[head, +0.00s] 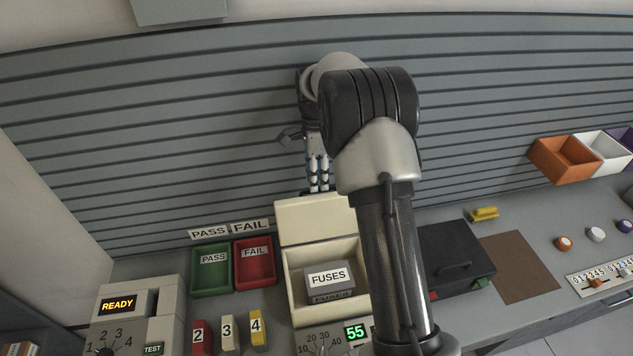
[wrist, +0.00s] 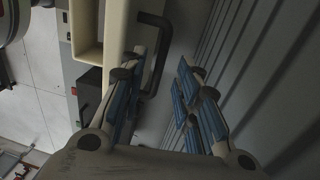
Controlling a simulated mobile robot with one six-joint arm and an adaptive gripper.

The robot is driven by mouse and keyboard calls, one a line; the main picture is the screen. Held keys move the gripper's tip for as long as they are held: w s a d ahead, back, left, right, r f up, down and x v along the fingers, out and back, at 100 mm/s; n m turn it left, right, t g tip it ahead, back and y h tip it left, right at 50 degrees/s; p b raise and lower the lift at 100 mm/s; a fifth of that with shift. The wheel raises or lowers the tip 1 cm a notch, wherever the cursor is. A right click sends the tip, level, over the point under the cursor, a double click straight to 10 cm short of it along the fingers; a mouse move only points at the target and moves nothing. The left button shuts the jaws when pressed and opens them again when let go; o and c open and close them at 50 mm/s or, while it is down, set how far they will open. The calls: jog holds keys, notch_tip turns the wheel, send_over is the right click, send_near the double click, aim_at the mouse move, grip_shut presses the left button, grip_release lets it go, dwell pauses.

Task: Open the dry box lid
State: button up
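The cream dry box (head: 293,290) stands on the bench in the middle of the head view. Its lid (head: 315,222) is raised and stands roughly upright at the box's back edge, so the inside shows. A grey block labelled FUSES (head: 328,279) sits inside. My gripper (head: 318,188) points down just above and behind the lid's top edge. In the wrist view my gripper (wrist: 158,92) has its fingers spread with a gap between them. The lid's dark handle (wrist: 153,60) shows beyond the gap, nearer the left finger; I see no grip on it. Contact with the lid cannot be told.
Green PASS (head: 211,280) and red FAIL (head: 255,272) bins stand left of the box. A black case (head: 455,255) stands right, partly behind my arm. The slatted wall (head: 180,130) rises close behind the gripper. A brown mat (head: 518,266) lies clear farther right.

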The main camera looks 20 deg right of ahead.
jog(key=shift+s+f, duration=0.15)
jog(key=shift+f, duration=0.95)
jog(key=shift+a, duration=0.1)
grip_shut()
